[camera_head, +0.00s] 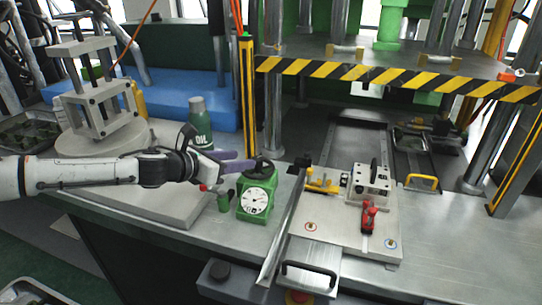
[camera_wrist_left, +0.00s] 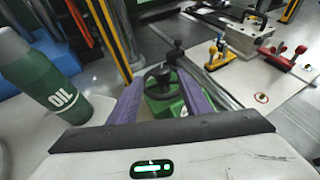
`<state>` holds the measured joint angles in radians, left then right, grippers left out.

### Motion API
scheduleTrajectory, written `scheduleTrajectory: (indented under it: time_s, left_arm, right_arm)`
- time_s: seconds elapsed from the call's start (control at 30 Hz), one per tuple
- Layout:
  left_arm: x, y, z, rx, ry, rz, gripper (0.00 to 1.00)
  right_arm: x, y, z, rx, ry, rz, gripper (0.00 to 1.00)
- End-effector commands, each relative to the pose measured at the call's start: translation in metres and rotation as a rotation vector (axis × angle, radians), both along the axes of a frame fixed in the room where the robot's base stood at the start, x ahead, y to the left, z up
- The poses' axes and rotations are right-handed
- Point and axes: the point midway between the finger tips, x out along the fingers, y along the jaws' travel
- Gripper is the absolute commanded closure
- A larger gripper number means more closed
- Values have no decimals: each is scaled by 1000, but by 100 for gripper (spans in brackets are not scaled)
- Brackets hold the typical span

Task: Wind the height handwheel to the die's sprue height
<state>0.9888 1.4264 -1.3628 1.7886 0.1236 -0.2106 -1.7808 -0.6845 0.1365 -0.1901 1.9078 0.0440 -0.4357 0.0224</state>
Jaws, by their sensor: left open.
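The black handwheel (camera_head: 261,167) sits on top of a green housing (camera_head: 247,212) with a white dial gauge (camera_head: 256,201) on its front. My left gripper (camera_head: 245,163) comes in from the left at the wheel's height. In the left wrist view the handwheel (camera_wrist_left: 161,84) shows between the two purple fingers of the left gripper (camera_wrist_left: 160,92), which are apart. Whether either finger touches the rim I cannot tell. The die, a light metal block (camera_head: 372,181), stands on a plate to the right; its sprue is too small to make out. My right gripper is not in view.
A green oil bottle (camera_head: 198,122) stands behind my left arm. A yellow clamp (camera_head: 321,182) and a red clamp (camera_head: 368,216) flank the die. A black-and-yellow post (camera_head: 247,95) rises behind the handwheel. The bench is clear at the right front.

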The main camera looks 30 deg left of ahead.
Motion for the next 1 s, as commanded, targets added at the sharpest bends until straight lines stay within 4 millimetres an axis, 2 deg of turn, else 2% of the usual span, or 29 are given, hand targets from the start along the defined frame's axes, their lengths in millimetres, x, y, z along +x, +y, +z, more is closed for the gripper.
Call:
scheduleTrajectory:
  time_s: [0.2, 0.4, 0.57, 0.83, 1.0]
  left_arm:
    - [42, -11, -16, -3, -2, -6, 56]
    - [67, -15, -27, -2, -1, -6, 56]
    - [75, -16, -30, 0, -1, -5, 56]
    - [75, -16, -30, 0, 0, -5, 56]
    - [75, -16, -30, 0, 0, -5, 85]
  right_arm:
    - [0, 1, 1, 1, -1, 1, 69]
    - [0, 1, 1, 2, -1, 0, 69]
    - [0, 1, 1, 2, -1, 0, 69]
    - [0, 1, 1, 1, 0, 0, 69]
    - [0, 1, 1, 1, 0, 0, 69]
